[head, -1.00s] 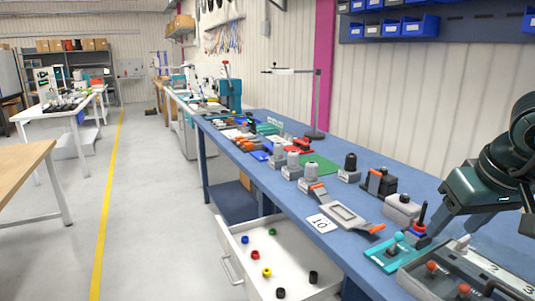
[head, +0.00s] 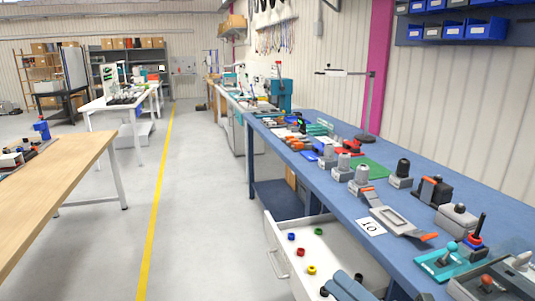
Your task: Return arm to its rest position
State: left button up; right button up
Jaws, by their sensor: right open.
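Two blue-grey finger-like shapes at the bottom edge, over the front of the open drawer, look like my right gripper (head: 343,284). Its fingers are apart, and I see nothing held between them. Most of the right arm is out of view. My left gripper is not in view.
The open white drawer (head: 279,254) holds small blue, red, green, yellow and black rings. Above it, the blue workbench (head: 330,192) carries grey fixtures, a number 10 card (head: 371,227) and a teal joystick base (head: 440,261). A wooden table (head: 60,185) stands left; the floor between is clear.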

notch_tip(320, 180, down, 13)
jog(key=s+d+m+t+h, duration=0.1)
jog(key=d+m+t+h, duration=0.15)
jog(key=m+h, duration=1.15)
jog(key=s+f+m+g, duration=0.6)
jog(key=s+f+m, duration=0.5)
jog(key=f+m, duration=0.4)
jog(key=shift+a+f+m+g, duration=0.25)
jog(key=shift+a+m+g, duration=0.1)
jog(key=shift+a+m, duration=0.15)
jog(key=shift+c, duration=0.4)
